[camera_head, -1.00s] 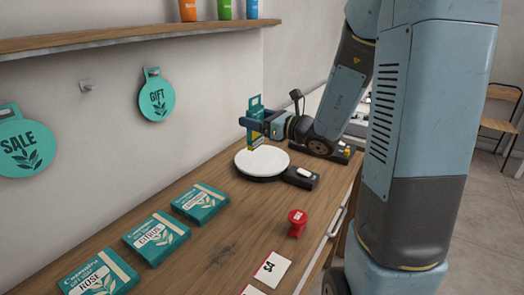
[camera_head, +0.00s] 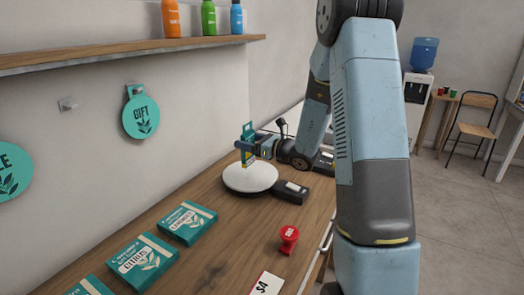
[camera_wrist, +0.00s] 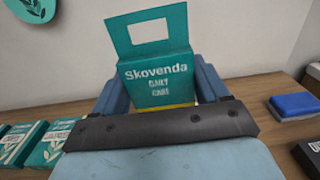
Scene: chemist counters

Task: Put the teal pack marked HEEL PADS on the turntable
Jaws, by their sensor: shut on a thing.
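A teal pack with a hanging tab (camera_head: 249,131) is held upright over the back part of the white round turntable (camera_head: 250,180). My gripper (camera_head: 246,147) is shut on the pack. In the wrist view the pack (camera_wrist: 156,66) reads "Skovenda Daily Care", with a yellow band low down; the words HEEL PADS do not show. The blue fingers stand on both sides of it and its lower part is hidden. I cannot tell whether its bottom touches the turntable. The turntable is not visible in the wrist view.
Teal boxes, including one marked CITRUS (camera_head: 143,257), lie along the counter's left side. A red stamp-like thing (camera_head: 289,238) and a $4 card (camera_head: 266,284) are at the front right. A shelf (camera_head: 130,52) with bottles runs above.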

